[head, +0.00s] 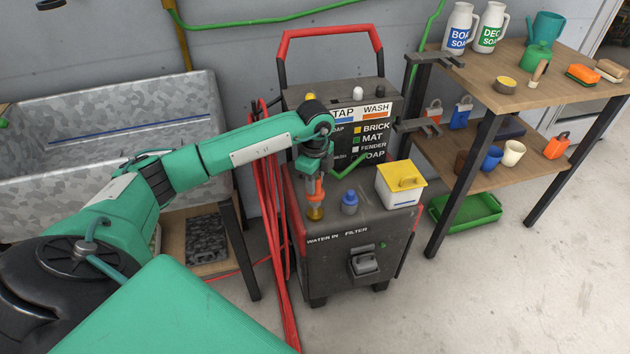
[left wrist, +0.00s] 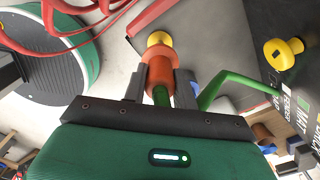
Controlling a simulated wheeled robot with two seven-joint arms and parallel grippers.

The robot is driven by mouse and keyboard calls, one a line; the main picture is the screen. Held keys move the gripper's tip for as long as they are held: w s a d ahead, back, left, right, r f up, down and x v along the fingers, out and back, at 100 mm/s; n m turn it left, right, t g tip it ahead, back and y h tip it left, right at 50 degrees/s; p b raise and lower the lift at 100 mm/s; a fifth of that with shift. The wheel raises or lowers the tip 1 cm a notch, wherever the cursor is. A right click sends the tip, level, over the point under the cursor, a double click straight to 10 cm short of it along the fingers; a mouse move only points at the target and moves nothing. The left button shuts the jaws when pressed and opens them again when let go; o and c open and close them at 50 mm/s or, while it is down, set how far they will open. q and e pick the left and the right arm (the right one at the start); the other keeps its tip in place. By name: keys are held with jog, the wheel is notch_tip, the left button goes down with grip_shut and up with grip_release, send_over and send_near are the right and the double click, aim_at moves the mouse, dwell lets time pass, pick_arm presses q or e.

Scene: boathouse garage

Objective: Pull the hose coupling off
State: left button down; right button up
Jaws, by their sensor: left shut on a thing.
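The hose coupling (left wrist: 158,72) is an orange-brown cylinder on a brass-yellow fitting (left wrist: 159,39), with a green piece at its end. In the head view the coupling (head: 314,192) stands upright over the yellow fitting (head: 315,213) at the front left of the washer's top. My left gripper (left wrist: 159,85) is shut on the coupling, one finger on each side, reaching it from above. I cannot tell whether the coupling is still seated on the fitting. My right gripper is not in view.
The black pressure washer (head: 335,275) has a red handle and a label panel. A blue-capped fitting (head: 349,202) and a white box with yellow lid (head: 400,184) stand close right of the coupling. Red hose (head: 273,200) hangs at its left. A wooden shelf (head: 535,90) stands right.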

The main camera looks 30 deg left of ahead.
pick_arm(q)
jog(key=shift+r, duration=0.2)
notch_tip(320, 180, up, 7)
jog(key=p, duration=0.5)
jog(key=shift+f+p, duration=0.1)
jog(key=shift+p, duration=0.25)
dwell(0.5)
